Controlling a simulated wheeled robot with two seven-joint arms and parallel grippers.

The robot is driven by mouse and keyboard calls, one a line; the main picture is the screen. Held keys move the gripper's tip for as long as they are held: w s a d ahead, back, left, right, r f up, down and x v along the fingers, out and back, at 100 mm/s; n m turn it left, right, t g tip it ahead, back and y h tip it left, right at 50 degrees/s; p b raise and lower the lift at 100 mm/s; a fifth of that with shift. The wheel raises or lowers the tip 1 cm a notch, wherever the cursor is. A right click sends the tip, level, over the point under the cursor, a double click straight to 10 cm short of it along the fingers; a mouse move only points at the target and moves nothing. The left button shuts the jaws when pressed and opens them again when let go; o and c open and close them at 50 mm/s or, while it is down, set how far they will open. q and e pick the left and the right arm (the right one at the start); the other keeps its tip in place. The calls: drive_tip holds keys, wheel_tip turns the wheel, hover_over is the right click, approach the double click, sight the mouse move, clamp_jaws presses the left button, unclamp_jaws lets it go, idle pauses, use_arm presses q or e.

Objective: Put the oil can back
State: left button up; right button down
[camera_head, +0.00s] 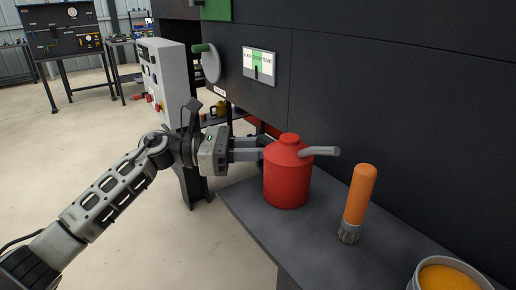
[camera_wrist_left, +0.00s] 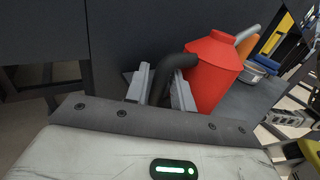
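The red oil can (camera_head: 287,180), with a grey spout pointing right, is upright at the left end of the dark shelf (camera_head: 300,233). I cannot tell whether its base touches the shelf. My left gripper (camera_head: 262,149) reaches in from the left to the can's handle side. In the left wrist view, the can (camera_wrist_left: 212,72) is right of the fingers, and its dark curved handle (camera_wrist_left: 172,68) passes between them. The fingers (camera_wrist_left: 161,92) look closed on the handle. My right gripper is not in view.
An orange-handled brush (camera_head: 360,195) stands right of the can, with a bowl of orange contents (camera_head: 447,278) at the lower right. A dark machine wall (camera_head: 400,110) rises behind the shelf. A grey control box (camera_head: 163,80) stands behind my left arm.

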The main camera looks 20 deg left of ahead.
use_arm(q)
drive_tip(key=shift+o, duration=0.6)
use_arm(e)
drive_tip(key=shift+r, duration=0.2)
use_arm(q)
drive_tip(key=shift+r, duration=0.1)
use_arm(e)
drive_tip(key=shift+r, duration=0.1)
